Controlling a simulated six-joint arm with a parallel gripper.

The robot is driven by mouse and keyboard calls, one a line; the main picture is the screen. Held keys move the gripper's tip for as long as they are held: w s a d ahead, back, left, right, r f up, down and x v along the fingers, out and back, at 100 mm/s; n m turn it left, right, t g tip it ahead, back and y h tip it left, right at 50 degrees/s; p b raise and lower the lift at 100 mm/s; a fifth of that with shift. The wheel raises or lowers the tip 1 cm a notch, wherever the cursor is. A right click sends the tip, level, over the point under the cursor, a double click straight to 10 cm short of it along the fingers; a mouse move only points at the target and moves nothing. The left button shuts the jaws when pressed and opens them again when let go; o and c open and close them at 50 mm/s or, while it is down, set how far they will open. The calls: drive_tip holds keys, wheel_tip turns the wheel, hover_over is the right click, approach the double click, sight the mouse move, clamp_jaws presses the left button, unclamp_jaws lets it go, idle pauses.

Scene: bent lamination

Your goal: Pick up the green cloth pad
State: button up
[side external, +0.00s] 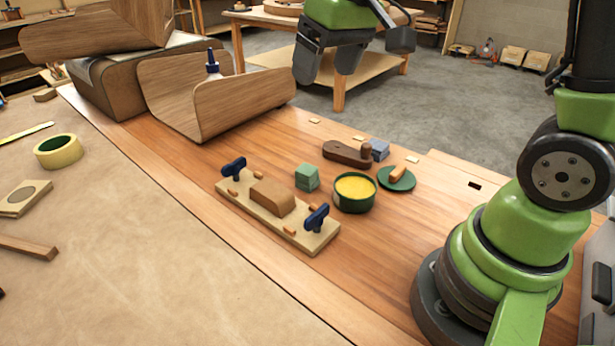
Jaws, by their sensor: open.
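A small green block-shaped pad (307,178), which looks like the green cloth pad, sits on the wooden bench top, left of an open round green tin (354,205) with yellow contents. My gripper (327,68) is at the top of the view, with its two dark fingers apart and nothing visible between them. It is raised above the bench, well apart from the pad.
A pale board (245,205) with blue clamp knobs and a brown block (272,198) lies in front of the pad. Behind stand a wooden-handled tool (347,154), a blue block (380,149) and a green lid (410,181). Bent wooden panels (245,103) stand back left.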

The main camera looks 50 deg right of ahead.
drive_tip(key=n+g, duration=0.1)
drive_tip(key=g, duration=0.1)
approach(307, 169)
drive_tip(key=shift+n+g+h, duration=0.3)
drive_tip(key=shift+n+g, duration=0.4)
drive_tip(key=f, duration=0.2)
drive_tip(key=w+f, duration=0.1)
drive_tip(key=f, duration=0.2)
drive_tip(key=shift+w+a+f, duration=0.1)
drive_tip(key=shift+a+f, duration=0.05)
drive_tip(key=shift+f, duration=2.9)
drive_tip(key=c, duration=1)
wheel_tip(307, 169, up, 10)
drive_tip(key=shift+r, duration=0.1)
